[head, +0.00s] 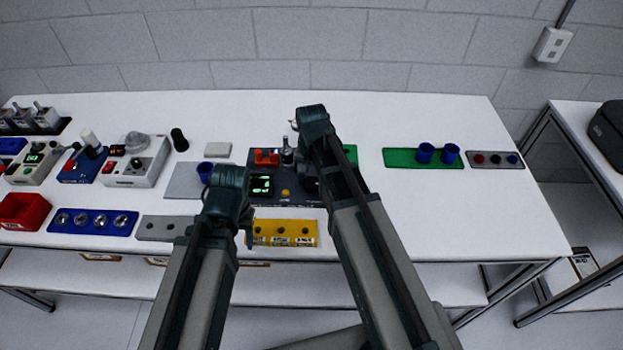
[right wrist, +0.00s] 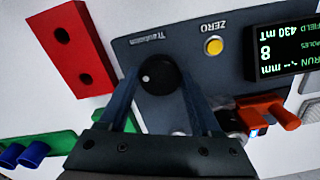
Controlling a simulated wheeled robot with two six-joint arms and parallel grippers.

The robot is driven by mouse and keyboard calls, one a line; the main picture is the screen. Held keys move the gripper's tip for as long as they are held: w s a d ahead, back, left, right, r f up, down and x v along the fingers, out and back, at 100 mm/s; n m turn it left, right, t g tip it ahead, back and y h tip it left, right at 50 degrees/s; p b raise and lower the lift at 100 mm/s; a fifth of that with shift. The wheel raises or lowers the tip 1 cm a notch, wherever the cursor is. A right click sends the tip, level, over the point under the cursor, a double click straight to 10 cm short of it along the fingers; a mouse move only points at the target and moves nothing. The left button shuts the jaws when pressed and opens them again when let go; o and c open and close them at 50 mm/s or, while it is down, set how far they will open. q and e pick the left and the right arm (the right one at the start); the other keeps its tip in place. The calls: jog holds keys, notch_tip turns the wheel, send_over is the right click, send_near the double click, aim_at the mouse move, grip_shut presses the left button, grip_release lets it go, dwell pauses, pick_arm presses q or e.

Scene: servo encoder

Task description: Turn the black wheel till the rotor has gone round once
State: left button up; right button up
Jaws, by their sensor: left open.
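The black wheel (right wrist: 158,75), a round knob with a white dot, sits on the dark grey panel (right wrist: 215,75) beside the word "Translation". In the right wrist view my right gripper (right wrist: 159,80) has one finger on each side of the wheel, with no clear gap to it. In the head view the wheel (head: 311,185) is partly hidden by my right arm. The display (right wrist: 287,48) reads "RUN", dashes before "mm", "FIELD 430 mT" and "8 POLES". My left gripper (head: 244,222) is open and empty near the panel's front left; its fingertips are mostly hidden. I cannot pick out the rotor.
A yellow button (right wrist: 214,46) marked ZERO and an orange part (right wrist: 267,110) are close by. A red block (right wrist: 72,55) and a green tray (right wrist: 60,148) lie beside the panel. A yellow block (head: 285,240) is in front. The table's right front is clear.

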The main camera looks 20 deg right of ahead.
aim_at(311, 183)
jog(key=o, duration=0.4)
pick_arm(q)
notch_tip(311, 183, up, 14)
jog(key=p, duration=1.4)
pick_arm(e)
notch_tip(311, 183, up, 14)
jog(key=shift+f, duration=0.15)
pick_arm(q)
jog(key=shift+f, duration=0.15)
